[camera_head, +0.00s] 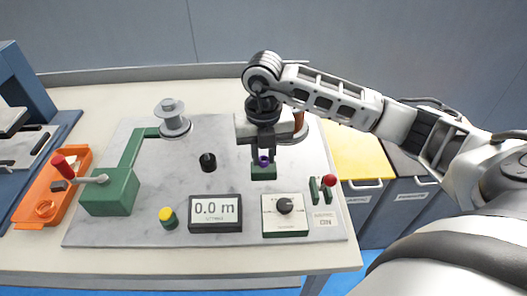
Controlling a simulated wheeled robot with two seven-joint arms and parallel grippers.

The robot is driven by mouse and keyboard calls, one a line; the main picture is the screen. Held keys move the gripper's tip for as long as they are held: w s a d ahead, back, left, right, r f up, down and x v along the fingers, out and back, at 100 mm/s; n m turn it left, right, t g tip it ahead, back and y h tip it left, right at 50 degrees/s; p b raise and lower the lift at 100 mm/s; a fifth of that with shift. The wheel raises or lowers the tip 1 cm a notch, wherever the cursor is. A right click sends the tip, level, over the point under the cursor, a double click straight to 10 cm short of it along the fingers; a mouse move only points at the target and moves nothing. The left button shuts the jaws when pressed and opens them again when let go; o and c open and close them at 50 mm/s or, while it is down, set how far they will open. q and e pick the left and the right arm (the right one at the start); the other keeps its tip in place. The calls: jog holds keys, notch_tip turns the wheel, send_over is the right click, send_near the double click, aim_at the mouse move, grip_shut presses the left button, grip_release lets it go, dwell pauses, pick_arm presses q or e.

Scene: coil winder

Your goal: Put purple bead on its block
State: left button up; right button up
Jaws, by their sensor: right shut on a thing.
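The purple bead (264,160) shows between the fingertips of my right gripper (262,158). The gripper points down and is shut on the bead. A small green block (263,173) sits on the grey plate directly below the bead in the picture. I cannot tell whether the bead touches the block or hangs just above it. The gripper fingers hide part of the bead. My left gripper is not in view.
A grey base plate (110,232) carries a green crank housing (108,193), a black knob (208,162), a yellow-topped button (167,217), a 0.0 m display (215,213), a dial box (285,215) and a red-knobbed lever (329,181). An orange tray (35,200) lies left. Bins (358,160) stand right.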

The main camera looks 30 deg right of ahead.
jog(key=shift+f, duration=0.5)
jog(key=o, duration=1)
jog(key=shift+r, duration=0.1)
notch_tip(320, 180, up, 16)
jog(key=shift+f+p, duration=0.1)
jog(key=shift+p, duration=0.35)
